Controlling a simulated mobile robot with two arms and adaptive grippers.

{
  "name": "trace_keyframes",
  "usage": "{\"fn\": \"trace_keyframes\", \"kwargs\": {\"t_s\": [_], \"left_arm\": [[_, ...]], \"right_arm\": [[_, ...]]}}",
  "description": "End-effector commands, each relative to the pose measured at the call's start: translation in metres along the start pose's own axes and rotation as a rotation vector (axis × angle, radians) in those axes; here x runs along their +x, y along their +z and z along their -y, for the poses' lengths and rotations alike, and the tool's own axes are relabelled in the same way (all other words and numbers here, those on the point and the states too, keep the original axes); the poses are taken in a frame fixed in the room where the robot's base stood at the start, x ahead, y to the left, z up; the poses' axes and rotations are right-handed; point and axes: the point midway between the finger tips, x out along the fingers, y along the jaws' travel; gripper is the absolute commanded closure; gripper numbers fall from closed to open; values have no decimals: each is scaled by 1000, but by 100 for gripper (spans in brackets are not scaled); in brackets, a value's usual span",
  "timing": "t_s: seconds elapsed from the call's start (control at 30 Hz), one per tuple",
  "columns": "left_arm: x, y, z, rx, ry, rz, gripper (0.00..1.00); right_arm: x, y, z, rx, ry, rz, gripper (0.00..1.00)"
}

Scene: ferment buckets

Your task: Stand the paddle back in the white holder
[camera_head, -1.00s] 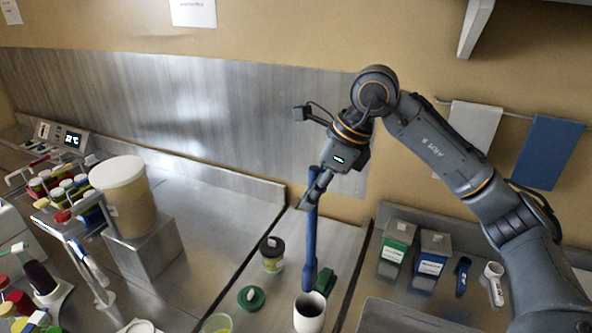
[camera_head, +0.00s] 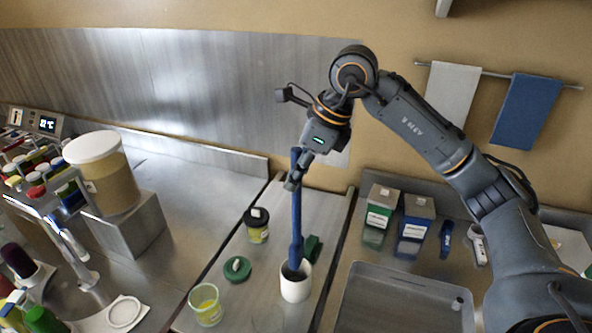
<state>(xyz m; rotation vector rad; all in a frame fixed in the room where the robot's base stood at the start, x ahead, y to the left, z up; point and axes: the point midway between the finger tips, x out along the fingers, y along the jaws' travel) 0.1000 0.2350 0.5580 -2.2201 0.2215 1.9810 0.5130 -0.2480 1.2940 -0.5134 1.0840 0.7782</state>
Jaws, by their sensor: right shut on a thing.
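The paddle (camera_head: 297,222) is long and blue and stands nearly upright. My right gripper (camera_head: 293,183) is shut on its upper part. The white holder (camera_head: 296,286) is a round white cup on the counter. The paddle's lower end meets the holder's mouth and appears to be inside it, though the rim hides the tip. My left gripper is not in view.
A green lid (camera_head: 237,268), a dark-lidded jar (camera_head: 257,226) and a cup of yellow stuff (camera_head: 205,304) stand left of the holder. A green block (camera_head: 312,247) lies close behind it. A metal tray (camera_head: 400,300) lies to the right.

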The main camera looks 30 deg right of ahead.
Motion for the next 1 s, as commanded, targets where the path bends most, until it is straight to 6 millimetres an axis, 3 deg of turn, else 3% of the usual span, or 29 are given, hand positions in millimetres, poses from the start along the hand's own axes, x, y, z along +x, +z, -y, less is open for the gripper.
{"fn": "trace_keyframes", "kwargs": {"t_s": [0.27, 1.0], "left_arm": [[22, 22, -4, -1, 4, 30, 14], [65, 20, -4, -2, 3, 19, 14]], "right_arm": [[24, -11, 0, 0, 0, 0, 100], [70, -30, 0, 0, 0, 1, 100]]}}
